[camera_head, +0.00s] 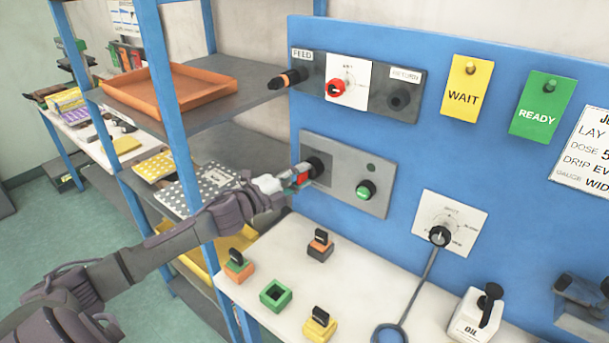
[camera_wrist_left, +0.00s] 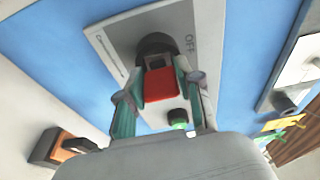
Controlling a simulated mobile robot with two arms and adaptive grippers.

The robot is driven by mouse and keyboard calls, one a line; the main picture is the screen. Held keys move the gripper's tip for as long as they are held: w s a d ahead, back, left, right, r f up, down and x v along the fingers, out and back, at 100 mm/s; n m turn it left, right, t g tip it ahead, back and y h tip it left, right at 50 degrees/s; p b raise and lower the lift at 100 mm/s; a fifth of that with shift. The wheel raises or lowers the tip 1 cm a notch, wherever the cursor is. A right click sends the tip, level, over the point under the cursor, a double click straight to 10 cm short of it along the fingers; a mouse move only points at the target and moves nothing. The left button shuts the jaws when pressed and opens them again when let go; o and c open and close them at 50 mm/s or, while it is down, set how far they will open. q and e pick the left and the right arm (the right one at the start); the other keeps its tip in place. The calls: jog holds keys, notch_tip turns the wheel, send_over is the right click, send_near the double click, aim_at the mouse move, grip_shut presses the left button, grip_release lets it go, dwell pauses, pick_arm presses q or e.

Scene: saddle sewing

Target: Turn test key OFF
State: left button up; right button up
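The red test key (camera_wrist_left: 162,85) sits in a round black keyhole (camera_wrist_left: 157,45) on a grey panel (camera_head: 345,195) fixed to the blue board. The letters OFF show beside the keyhole in the left wrist view. My left gripper (camera_wrist_left: 161,82) has a finger on each side of the red key and appears shut on it. In the head view the left gripper (camera_head: 293,180) reaches the keyhole from the left and covers most of the key. My right gripper is not in view.
A green button (camera_head: 366,190) is right of the keyhole. Above is a panel with a red knob (camera_head: 336,88). Below, a white table (camera_head: 270,313) holds several coloured key blocks, a lever (camera_head: 420,285) and an oil can (camera_head: 476,315). Shelves with an orange tray (camera_head: 170,92) stand left.

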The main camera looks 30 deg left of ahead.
pick_arm(q)
jog(key=o, duration=0.4)
jog(key=shift+a, duration=0.1)
jog(key=shift+s+f, duration=0.1)
jog(key=shift+s, duration=0.55)
jog(key=shift+d+p+v, duration=0.2)
jog(key=shift+v, duration=0.75)
jog(key=shift+d+p+v, duration=0.15)
jog(key=shift+d+v, duration=0.05)
jog(key=shift+v, duration=0.7)
jog(key=shift+s, duration=0.1)
